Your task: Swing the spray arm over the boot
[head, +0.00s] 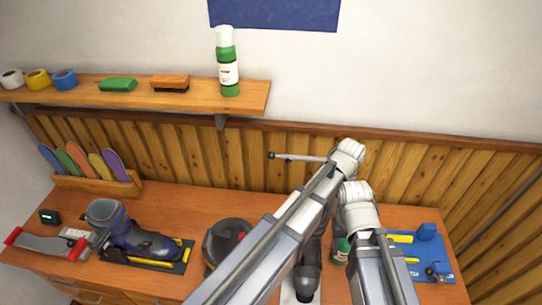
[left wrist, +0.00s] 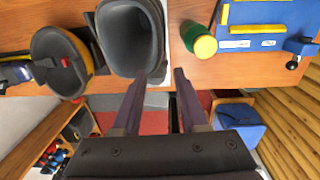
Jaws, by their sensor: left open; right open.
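The spray arm appears to be the thin grey rod (head: 300,158) with a dark knob at its left end; its right end runs behind my left wrist, so its mount is hidden. The dark boot (head: 307,277) stands upright on the bench, partly covered by my left arm. The left wrist view looks into its open top (left wrist: 130,38). My left gripper (head: 348,152) is high above the bench near the rod. Its fingers (left wrist: 160,75) are apart and empty. My right gripper (head: 357,192) is just below it, its fingers hidden. Contact with the rod cannot be told.
A blue-grey boot (head: 140,238) stands on a dark mat at left. A wall shelf (head: 200,97) holds tapes and a bottle.

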